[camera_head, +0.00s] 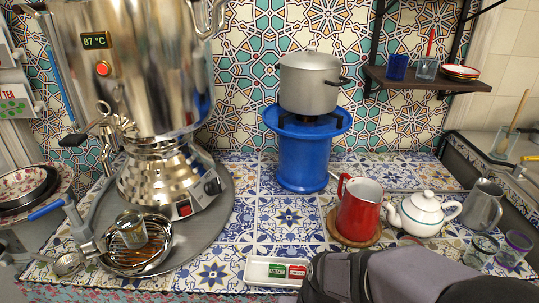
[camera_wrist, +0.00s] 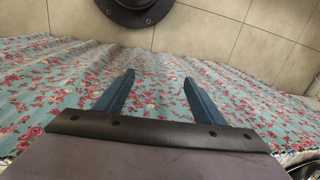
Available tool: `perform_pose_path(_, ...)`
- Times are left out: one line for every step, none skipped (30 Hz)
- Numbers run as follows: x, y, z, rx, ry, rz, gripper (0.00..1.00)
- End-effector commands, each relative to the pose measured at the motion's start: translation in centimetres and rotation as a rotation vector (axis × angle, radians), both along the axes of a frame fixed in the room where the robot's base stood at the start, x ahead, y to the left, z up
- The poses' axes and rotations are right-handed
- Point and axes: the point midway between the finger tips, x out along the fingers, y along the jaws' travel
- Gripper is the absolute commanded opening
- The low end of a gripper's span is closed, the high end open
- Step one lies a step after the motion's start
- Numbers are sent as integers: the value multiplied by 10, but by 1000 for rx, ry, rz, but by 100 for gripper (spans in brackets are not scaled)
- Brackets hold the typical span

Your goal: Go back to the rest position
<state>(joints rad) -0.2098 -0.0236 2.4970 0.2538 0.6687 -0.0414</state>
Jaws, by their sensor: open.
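In the wrist view my gripper (camera_wrist: 158,82) is open, its two blue fingers apart with nothing between them. It faces a light blue cloth with red flowers (camera_wrist: 150,62) and a tiled floor beyond. In the head view my dark grey arm comes in at the bottom right, in front of the counter. The fingers do not show in the head view.
On the counter stand a steel samovar (camera_head: 155,190), a red pitcher (camera_head: 361,212) on a wooden coaster, a white teapot (camera_head: 420,215), a metal jug (camera_head: 482,205), and a white tray (camera_head: 256,270) near my arm. A pot (camera_head: 308,82) sits on a blue stand (camera_head: 300,155).

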Motion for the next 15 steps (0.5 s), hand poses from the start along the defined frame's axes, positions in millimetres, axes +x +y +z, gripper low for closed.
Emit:
perform_pose_path(-1, -19, 16, -27, -6, -17, 63)
perform_pose_path(-2, -28, 21, -43, -9, -22, 63)
perform_pose_path(-3, -41, 27, -65, -11, -29, 63)
perform_pose_path(-5, -50, 31, -81, -13, -34, 63)
perform_pose_path(-7, -59, 35, -97, -13, -39, 63)
perform_pose_path(-9, -71, 41, -118, -14, -46, 63)
perform_pose_path(-11, -79, 46, -134, -15, -51, 63)
perform_pose_path(-13, -88, 50, -150, -15, -56, 63)
perform_pose_path(-15, -95, 56, -164, -14, -59, 63)
perform_pose_path(-14, -92, 61, -160, -14, -54, 63)
perform_pose_path(-14, -91, 65, -160, -13, -53, 63)
perform_pose_path(-14, -91, 70, -159, -13, -52, 63)
perform_pose_path(-14, -91, 75, -159, -13, -51, 63)
perform_pose_path(-14, -91, 80, -159, -13, -51, 63)
perform_pose_path(-14, -91, 86, -159, -13, -51, 63)
